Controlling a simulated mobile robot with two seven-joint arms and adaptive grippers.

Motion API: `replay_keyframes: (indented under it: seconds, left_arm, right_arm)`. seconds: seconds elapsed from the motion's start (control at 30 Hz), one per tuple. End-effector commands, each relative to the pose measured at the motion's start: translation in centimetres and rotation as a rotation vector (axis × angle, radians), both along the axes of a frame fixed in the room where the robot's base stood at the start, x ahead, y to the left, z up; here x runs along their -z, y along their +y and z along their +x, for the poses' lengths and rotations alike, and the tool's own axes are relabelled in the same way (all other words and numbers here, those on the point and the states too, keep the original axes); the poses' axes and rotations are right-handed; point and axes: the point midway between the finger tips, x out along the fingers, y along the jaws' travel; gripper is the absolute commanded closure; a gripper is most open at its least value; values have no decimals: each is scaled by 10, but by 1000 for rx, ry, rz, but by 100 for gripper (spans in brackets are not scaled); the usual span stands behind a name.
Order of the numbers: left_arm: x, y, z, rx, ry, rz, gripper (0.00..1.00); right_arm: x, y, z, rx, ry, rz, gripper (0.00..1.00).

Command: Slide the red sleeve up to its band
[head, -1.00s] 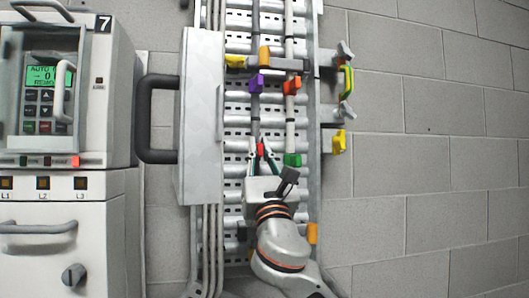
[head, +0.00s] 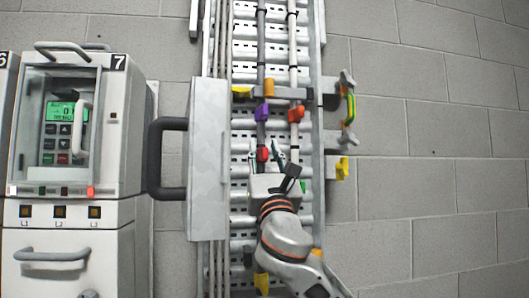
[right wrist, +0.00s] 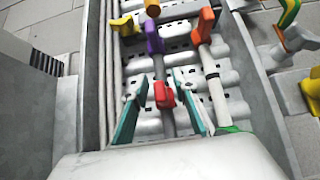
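The red sleeve (head: 263,155) sits on the dark grey left-hand line of the rack, below a purple piece (head: 263,113). In the right wrist view the red sleeve (right wrist: 163,95) lies between the fingers of my right gripper (head: 266,147). The teal-edged fingers of this gripper (right wrist: 160,88) stand apart, one on each side of the sleeve, with narrow gaps showing. I cannot make out for certain which mark is the sleeve's band. My left gripper is not in view.
An orange-red piece (head: 296,114) sits on the white line to the right; a green piece (head: 302,186) is partly hidden by my arm. Yellow and orange pieces and a crossbar (head: 290,93) lie above. A metal box (head: 207,160) with a dark handle flanks the rack's left.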

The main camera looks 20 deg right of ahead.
Motion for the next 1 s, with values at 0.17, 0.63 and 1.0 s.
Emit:
replay_keyframes:
  seconds: [0.17,0.63,1.0]
  left_arm:
    - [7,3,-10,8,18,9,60]
    - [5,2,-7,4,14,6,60]
    - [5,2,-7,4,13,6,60]
  right_arm:
    - [3,1,0,-1,2,0,72]
    - [59,15,-53,-2,3,-1,72]
    - [85,21,-80,0,1,0,72]
